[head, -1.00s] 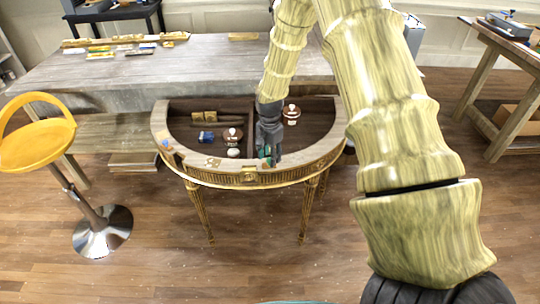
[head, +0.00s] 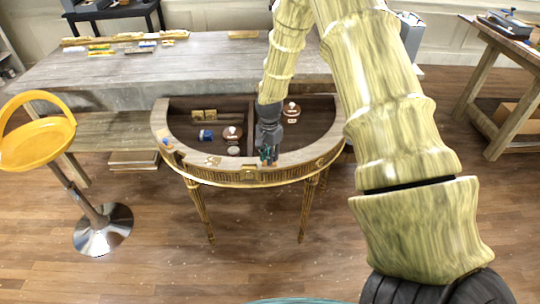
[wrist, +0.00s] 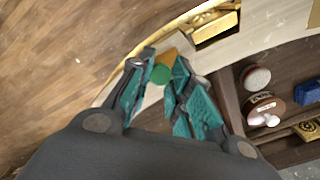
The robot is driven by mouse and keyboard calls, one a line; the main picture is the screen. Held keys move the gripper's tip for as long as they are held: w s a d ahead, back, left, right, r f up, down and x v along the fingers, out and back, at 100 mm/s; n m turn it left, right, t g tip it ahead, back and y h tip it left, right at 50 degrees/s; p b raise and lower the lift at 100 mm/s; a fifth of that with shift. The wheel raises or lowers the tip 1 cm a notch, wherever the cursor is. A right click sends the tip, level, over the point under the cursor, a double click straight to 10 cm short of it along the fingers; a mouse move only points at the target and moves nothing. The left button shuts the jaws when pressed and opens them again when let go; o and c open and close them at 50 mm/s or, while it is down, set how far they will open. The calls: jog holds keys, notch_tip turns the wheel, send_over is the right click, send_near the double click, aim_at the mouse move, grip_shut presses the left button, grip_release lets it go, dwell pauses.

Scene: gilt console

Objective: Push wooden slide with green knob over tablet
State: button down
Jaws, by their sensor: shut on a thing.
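My gripper (wrist: 157,92) has teal finger pads and points down at the front rim of the half-round gilt console (head: 215,174). In the wrist view its fingers are shut around a green knob (wrist: 160,74). An orange-brown wooden piece, likely the slide (wrist: 168,57), shows just beyond the knob; most of it is hidden by the fingers. In the head view my gripper (head: 268,153) is over the front rim, right of the middle, and covers the knob. I cannot make out the tablet for sure.
The console's open compartments hold a brown pot with a white knob (head: 232,133), a pale disc (head: 233,151), a blue block (head: 206,135) and another lidded pot (head: 291,110). A divider (head: 251,118) runs between them. A yellow stool (head: 40,145) stands left.

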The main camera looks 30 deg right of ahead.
aim_at(252, 165)
jog(key=shift+w+a+b, duration=0.15)
jog(key=shift+w+a, duration=0.4)
jog(key=shift+a, duration=0.4)
jog(key=shift+w+a+b, duration=0.1)
jog(key=shift+w+a, duration=0.5)
jog(key=shift+a, duration=0.3)
jog(key=shift+w+a+b, duration=0.15)
jog(key=shift+w+a, duration=0.4)
jog(key=shift+a, duration=0.4)
jog(key=c, duration=1.3)
grip_release()
jog(key=shift+a, duration=0.15)
jog(key=shift+o, duration=0.2)
jog(key=shift+r, duration=0.15)
notch_tip(252, 165, up, 12)
jog(key=shift+f, duration=0.2)
